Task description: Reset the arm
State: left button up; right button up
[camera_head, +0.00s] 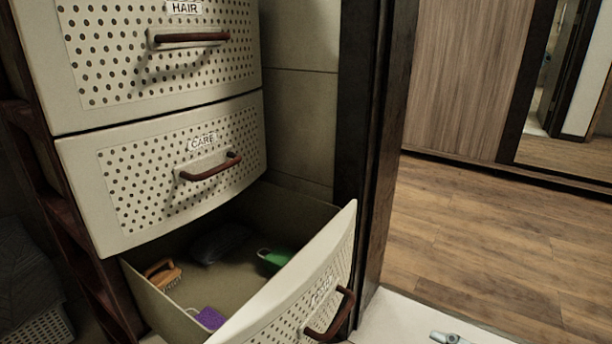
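A small pale grey tip (452,339) shows at the bottom edge, right of the open drawer. It looks like the end of my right gripper, but nearly all of it is cut off by the frame. Whether it is open or holds anything cannot be seen. It is apart from the brown handle (332,316) of the open drawer. My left gripper and arm are not in view.
The lowest drawer (345,235) is pulled out and holds a wooden brush (162,273), a dark item (218,243), a green item (274,259) and a purple item (210,318). The CARE drawer (120,205) and HAIR drawer (105,60) above are shut. A dark post (375,150) stands right; wooden floor (480,230) lies beyond.

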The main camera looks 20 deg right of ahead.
pick_arm(q)
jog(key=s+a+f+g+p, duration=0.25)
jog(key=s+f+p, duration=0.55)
jog(key=p, duration=0.7)
pick_arm(e)
jog(key=s+d+f+m+g+h, duration=0.1)
jog(key=s+f+m+g+h, duration=0.1)
jog(key=s+f+m+g, duration=0.5)
jog(key=s+d+f+m+g+h, duration=0.1)
jog(key=s+f+m+g+h, duration=0.3)
jog(key=s, duration=0.4)
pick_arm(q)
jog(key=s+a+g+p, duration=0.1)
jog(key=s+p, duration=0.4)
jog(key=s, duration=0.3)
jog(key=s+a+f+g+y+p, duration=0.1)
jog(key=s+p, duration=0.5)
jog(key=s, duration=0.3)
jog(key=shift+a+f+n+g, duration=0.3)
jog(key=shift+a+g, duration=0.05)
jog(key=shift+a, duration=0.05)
pick_arm(e)
jog(key=s+d+m+g+y, duration=0.1)
jog(key=s+d+g, duration=0.1)
jog(key=s, duration=1.5)
jog(key=shift+s+g, duration=0.25)
jog(key=shift+g, duration=0.35)
jog(key=shift+d, duration=0.1)
